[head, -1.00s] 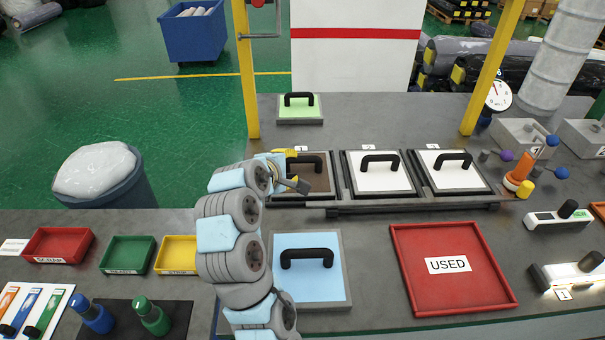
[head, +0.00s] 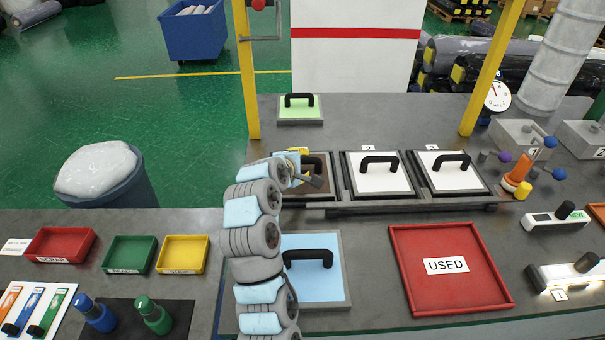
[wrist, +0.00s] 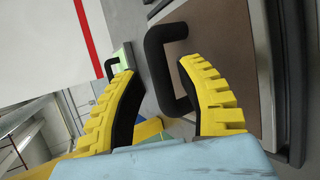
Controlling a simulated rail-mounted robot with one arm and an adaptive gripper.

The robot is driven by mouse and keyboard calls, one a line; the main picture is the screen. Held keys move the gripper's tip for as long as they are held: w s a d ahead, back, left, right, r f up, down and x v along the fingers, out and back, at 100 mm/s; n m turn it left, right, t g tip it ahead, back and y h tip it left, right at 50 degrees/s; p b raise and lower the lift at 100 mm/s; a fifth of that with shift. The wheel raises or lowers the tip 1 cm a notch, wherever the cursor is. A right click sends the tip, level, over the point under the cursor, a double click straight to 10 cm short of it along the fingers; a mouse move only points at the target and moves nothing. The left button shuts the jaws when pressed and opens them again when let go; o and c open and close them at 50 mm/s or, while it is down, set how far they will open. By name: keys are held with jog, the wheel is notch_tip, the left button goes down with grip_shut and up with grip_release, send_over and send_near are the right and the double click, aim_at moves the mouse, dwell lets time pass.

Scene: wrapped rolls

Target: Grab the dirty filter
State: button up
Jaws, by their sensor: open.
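The dirty filter is a brown-faced panel with a black handle, in slot 1 at the left of the filter row; its brown face (head: 320,187) shows in the head view, partly behind my gripper (head: 308,168). In the wrist view the brown face (wrist: 225,50) lies beyond the yellow fingers of my gripper (wrist: 165,100). The fingers are apart. The black handle (wrist: 160,60) shows between and beyond the fingertips, with one end behind the right finger. I cannot tell whether a finger touches it.
Two white filters (head: 380,178) (head: 450,174) sit in the slots to the right. A green filter (head: 300,110) lies behind, a blue filter (head: 315,287) in front. The red USED tray (head: 410,290) is empty at front right. Yellow posts (head: 246,70) (head: 492,65) stand behind the row.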

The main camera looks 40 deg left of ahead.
aim_at(307, 161)
jog(key=shift+x, duration=0.75)
jog(key=shift+p+x, duration=0.45)
jog(key=shift+x, duration=1)
jog(key=shift+r, duration=0.1)
grip_shut()
